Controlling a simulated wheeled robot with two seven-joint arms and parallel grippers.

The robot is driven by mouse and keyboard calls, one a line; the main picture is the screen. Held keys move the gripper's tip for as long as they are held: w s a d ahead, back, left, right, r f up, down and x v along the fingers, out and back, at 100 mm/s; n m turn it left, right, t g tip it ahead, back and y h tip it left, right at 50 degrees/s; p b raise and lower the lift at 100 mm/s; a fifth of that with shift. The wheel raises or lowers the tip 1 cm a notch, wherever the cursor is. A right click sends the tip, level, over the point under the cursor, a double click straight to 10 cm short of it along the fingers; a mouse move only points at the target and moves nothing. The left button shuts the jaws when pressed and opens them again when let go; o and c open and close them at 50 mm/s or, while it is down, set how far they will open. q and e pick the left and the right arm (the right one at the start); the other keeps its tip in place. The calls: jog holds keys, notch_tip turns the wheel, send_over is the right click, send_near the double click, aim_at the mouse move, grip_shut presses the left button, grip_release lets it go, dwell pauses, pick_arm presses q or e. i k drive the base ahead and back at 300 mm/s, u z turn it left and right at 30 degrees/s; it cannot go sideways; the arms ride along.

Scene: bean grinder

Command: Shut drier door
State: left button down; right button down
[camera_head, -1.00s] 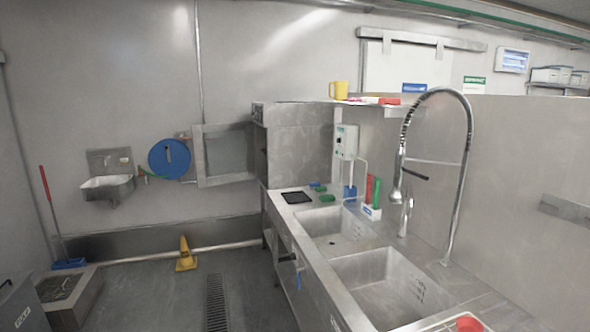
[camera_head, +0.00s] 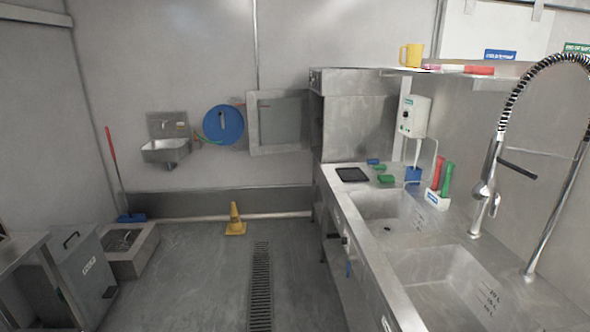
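Neither of my grippers is in view.
The sink counter (camera_head: 345,208) with two basins runs along the right, with a tall spring tap (camera_head: 500,130). A yellow cone (camera_head: 235,220) stands on the floor ahead, beside a floor drain (camera_head: 260,285). A metal bin (camera_head: 85,275) stands at left. The middle floor is clear.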

aim_at(251, 97)
jog(key=u, duration=0.4)
jog(key=i, duration=2.05)
jog(key=u, duration=0.35)
jog(key=i, duration=2.3)
jog(key=z, duration=0.55)
jog(key=i, duration=1.45)
jog(key=z, duration=0.3)
